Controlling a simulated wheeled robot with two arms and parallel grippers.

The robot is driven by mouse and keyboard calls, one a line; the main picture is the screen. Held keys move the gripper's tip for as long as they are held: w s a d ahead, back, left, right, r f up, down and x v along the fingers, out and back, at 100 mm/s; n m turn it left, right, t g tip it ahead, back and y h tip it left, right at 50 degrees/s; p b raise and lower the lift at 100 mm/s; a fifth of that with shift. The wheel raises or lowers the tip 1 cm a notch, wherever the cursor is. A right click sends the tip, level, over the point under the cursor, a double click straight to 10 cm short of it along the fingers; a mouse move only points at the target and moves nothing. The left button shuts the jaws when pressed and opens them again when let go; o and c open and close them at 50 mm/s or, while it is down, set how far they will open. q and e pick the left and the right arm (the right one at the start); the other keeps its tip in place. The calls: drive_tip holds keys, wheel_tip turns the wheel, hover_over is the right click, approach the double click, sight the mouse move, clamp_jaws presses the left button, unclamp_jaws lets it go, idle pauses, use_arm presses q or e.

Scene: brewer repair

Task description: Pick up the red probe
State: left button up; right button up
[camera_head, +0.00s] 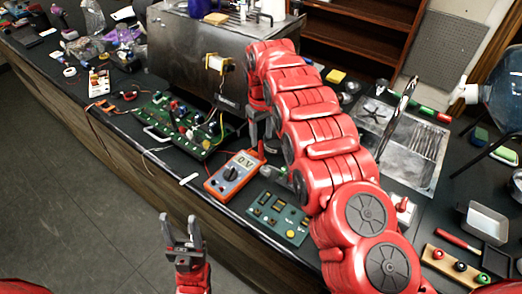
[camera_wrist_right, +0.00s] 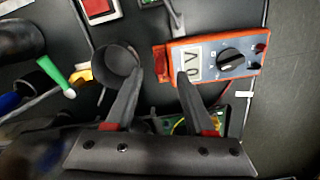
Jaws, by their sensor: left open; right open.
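The orange multimeter (camera_head: 234,174) lies on the dark counter with its display reading about 0V. It also shows in the right wrist view (camera_wrist_right: 216,54). A small red piece (camera_wrist_right: 160,63) lies against the meter's display end there. I cannot tell for sure whether it is the red probe. My right gripper (camera_head: 258,133) is open and empty above the counter beside the meter. In the right wrist view its fingertips (camera_wrist_right: 159,73) are apart, either side of the red piece, not closed on it. My left gripper (camera_head: 180,228) is open and empty in front of the counter.
A green circuit board (camera_head: 180,124) lies left of the meter and a control panel (camera_head: 278,217) lies right of it. A metal brewer box (camera_head: 205,55) stands behind. A dark round cup (camera_wrist_right: 114,64) is close to the right gripper's finger. The sink (camera_head: 414,150) is at right.

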sight(261, 142)
drive_tip(key=shift+f+p, duration=0.65)
drive_tip(key=shift+p, duration=0.05)
wheel_tip(261, 142, down, 3)
drive_tip(key=shift+p, duration=0.6)
drive_tip(key=shift+w+f, duration=0.1)
drive_tip(key=shift+f, duration=0.25)
clamp_jaws()
